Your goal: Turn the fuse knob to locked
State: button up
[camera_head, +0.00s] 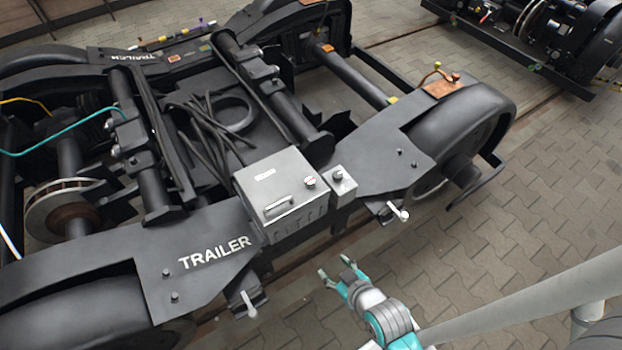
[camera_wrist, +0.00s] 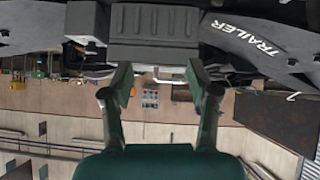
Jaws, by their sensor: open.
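A grey metal box (camera_head: 283,195) with a handle sits on the side frame of the trailer bogie. A round knob with a red and white top (camera_head: 310,181) is on its lid near the right edge. A smaller grey box (camera_head: 343,185) beside it bears another round knob (camera_head: 338,174). I cannot tell which is the fuse knob or how it is set. My gripper (camera_head: 334,266) is open and empty, in front of and apart from the boxes. In the wrist view its fingers (camera_wrist: 158,76) stand apart, with a dark box front (camera_wrist: 155,25) beyond; no knob is clear there.
The black bogie frame (camera_head: 212,251) spreads left and right of the boxes. White-tipped levers (camera_head: 249,304) (camera_head: 400,213) stick out from its near side. Cables and a coil lie behind. Paved floor (camera_head: 520,240) at the right is clear. Another bogie (camera_head: 540,40) stands at the back right.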

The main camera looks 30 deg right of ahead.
jog(key=w+d+f+g, duration=0.1)
jog(key=w+d, duration=0.1)
jog(key=w, duration=0.6)
jog(key=n+g+y, duration=0.2)
jog(key=n+g, duration=0.2)
jog(key=g, duration=0.1)
send_near(310, 180)
jog(key=x, duration=0.9)
jog(key=shift+s, duration=0.1)
grip_shut()
